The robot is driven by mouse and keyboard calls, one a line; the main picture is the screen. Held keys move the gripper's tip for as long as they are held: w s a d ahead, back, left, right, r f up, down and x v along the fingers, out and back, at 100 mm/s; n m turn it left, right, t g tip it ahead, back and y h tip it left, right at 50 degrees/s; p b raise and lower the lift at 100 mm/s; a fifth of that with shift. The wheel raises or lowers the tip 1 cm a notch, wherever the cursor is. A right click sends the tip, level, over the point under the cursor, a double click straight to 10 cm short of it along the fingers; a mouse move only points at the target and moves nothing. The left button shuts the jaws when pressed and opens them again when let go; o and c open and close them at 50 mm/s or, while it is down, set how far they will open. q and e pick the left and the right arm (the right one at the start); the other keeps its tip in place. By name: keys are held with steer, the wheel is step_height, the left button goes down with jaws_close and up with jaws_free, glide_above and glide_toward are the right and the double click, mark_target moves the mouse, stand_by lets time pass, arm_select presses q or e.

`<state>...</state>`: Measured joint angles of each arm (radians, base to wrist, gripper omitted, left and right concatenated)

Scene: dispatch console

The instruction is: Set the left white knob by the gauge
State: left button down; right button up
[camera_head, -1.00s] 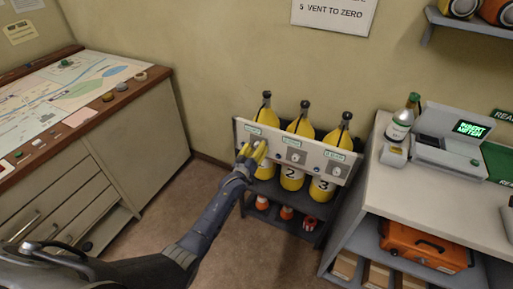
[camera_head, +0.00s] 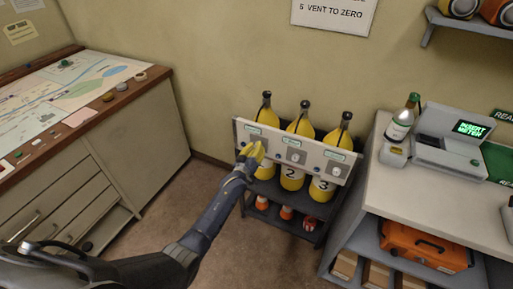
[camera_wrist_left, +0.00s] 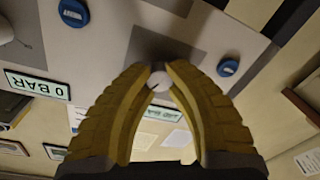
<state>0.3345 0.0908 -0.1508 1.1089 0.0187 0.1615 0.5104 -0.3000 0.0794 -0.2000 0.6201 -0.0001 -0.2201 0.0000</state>
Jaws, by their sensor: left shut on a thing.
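The left white knob (camera_wrist_left: 158,82) sits between the yellow fingertips of my left gripper (camera_wrist_left: 160,78) in the left wrist view. The gripper is shut on it. In the head view my left gripper (camera_head: 252,153) is at the left end of the pale panel (camera_head: 273,147) and hides that knob. A "0 BAR" display (camera_wrist_left: 37,84) shows at the left of the wrist view. Another display (camera_wrist_left: 163,114) is partly hidden behind the fingers, and I cannot read it. My right gripper is not in view.
Yellow cylinders (camera_head: 291,179) stand in a dark rack behind the panel. Blue knobs (camera_wrist_left: 73,12) (camera_wrist_left: 228,67) flank the gripper in the wrist view. A map desk (camera_head: 135,125) is at left and a white counter (camera_head: 450,195) at right. Floor between is clear.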

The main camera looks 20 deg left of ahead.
arm_select(q)
steer(key=shift+r+m, duration=0.1)
steer(key=shift+m, duration=0.2)
stand_by(0.4)
steer(key=shift+m, duration=2.7)
steer(key=c, duration=1.1)
jaws_free()
steer(key=s, duration=0.4)
steer(key=s+a, duration=0.1)
steer(key=s, duration=0.7)
steer(key=shift+a+f, duration=0.15)
steer(key=shift+f, duration=0.1)
